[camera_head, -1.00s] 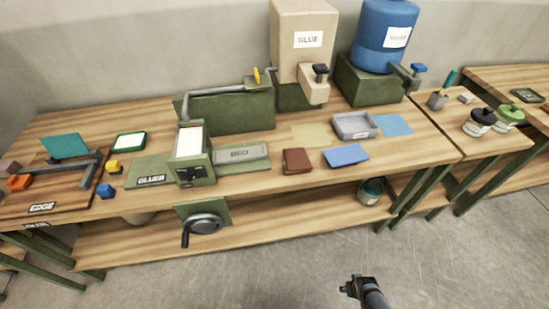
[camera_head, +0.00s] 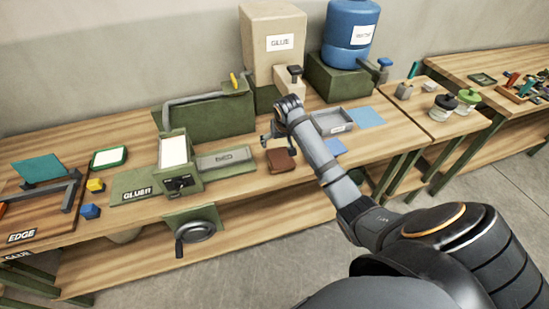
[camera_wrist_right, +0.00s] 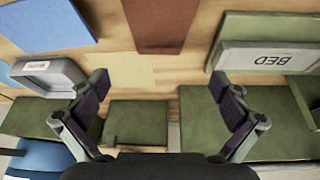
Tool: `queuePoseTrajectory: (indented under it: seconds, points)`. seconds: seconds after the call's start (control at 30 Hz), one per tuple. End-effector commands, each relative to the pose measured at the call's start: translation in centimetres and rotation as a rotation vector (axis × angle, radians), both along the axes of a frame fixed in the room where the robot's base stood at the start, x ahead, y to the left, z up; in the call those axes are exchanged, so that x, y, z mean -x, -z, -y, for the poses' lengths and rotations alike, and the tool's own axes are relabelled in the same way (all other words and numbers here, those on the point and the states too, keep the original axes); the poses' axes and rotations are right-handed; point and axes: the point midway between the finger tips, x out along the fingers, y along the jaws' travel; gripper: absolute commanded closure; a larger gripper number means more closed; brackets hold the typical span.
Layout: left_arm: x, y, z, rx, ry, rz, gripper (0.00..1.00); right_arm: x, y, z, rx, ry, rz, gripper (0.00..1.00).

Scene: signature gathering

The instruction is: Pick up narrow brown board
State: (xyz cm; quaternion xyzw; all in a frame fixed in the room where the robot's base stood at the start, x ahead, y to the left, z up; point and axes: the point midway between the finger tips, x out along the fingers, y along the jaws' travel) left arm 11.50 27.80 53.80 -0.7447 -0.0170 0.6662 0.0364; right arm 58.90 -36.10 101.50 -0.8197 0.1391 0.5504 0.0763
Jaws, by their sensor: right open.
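The narrow brown board (camera_head: 280,160) lies flat on the wooden bench, to the right of the grey BED plate. In the right wrist view the brown board (camera_wrist_right: 155,22) is at the top middle, cut off by the upper edge. My right gripper (camera_head: 268,136) is over the bench just behind the board in the head view. In the wrist view its two fingers (camera_wrist_right: 163,105) are spread apart with nothing between them, and the board is clear of both. My left gripper is not in view.
A blue board (camera_head: 334,148) is partly hidden behind my right arm. A grey tray (camera_head: 332,122) stands right of the gripper. The BED plate (camera_head: 224,158) and green press (camera_head: 182,172) are left of the board. Glue (camera_head: 272,55) and blue (camera_head: 350,35) containers stand behind.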

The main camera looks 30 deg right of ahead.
Motion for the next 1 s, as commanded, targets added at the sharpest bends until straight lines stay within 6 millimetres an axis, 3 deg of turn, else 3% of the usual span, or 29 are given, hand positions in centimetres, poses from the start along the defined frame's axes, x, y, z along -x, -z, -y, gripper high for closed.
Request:
queuePoseTrajectory:
  seconds: [0.13,0.4,0.63,0.8,1.0]
  points:
    - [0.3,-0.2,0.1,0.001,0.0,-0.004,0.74,-0.2,0.8,0.1,-0.002,0.002,-0.004,0.0]
    - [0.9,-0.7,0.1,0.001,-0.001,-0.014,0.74,-1.7,4.6,0.7,-0.002,0.001,-0.004,0.0]
    - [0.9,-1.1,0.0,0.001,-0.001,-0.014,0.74,-2.1,5.4,0.9,-0.001,0.0,-0.004,0.0]
    - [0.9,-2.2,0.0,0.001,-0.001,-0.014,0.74,-3.0,7.8,1.3,-0.002,0.001,-0.005,0.0]
    - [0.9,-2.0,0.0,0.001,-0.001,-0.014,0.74,-3.7,9.7,1.6,0.0,-0.001,-0.002,0.0]
